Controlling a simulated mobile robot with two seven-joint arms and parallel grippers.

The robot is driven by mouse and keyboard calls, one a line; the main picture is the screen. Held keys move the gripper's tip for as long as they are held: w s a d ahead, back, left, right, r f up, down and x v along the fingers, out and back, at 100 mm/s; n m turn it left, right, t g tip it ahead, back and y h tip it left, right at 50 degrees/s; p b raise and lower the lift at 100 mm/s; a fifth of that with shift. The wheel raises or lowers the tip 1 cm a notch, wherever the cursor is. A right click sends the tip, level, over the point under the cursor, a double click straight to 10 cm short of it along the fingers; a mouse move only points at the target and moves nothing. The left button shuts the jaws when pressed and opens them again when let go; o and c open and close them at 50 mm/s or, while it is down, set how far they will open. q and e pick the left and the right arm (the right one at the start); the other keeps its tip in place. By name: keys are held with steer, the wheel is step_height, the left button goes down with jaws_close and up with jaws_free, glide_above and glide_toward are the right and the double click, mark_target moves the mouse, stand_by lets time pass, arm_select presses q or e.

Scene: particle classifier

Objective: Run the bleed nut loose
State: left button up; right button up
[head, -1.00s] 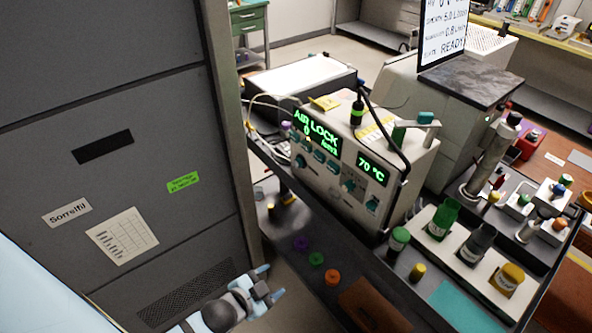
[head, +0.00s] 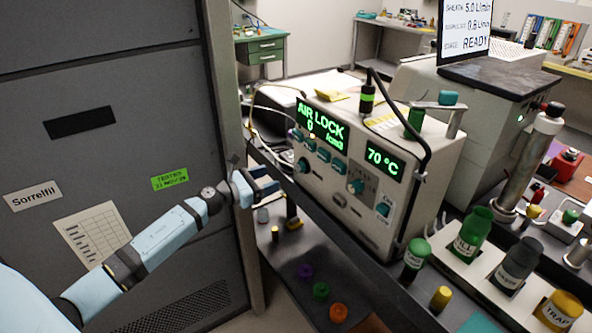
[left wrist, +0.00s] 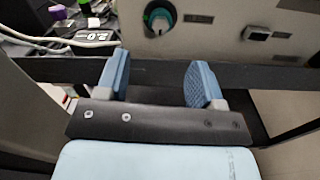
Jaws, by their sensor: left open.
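My left gripper (head: 268,181) is open and empty, reaching in from the left beside the left end of the beige instrument (head: 345,195) with the "AIR LOCK" and "70 °C" displays. In the left wrist view its two blue fingers (left wrist: 157,85) stand apart in front of a dark rail (left wrist: 60,72), with the instrument's panel behind. A teal knob (left wrist: 160,18) shows above the gap between the fingers, apart from them. I cannot tell which part is the bleed nut. My right gripper is not in view.
A tall grey cabinet (head: 110,120) stands close on the left. Purple, green and orange caps (head: 339,312) sit on a lower surface. A green bottle (head: 415,258), a yellow cap (head: 440,298) and a rack (head: 478,262) of labelled bottles stand at right. Pale cables lie left of the instrument.

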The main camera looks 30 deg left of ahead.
mark_target(296, 168)
arm_select(q)
steer(key=x, duration=0.9)
steer(key=shift+w+d+p, duration=0.15)
steer(key=shift+w+p, duration=0.15)
steer(key=shift+c, duration=0.2)
steer(key=c, duration=0.9)
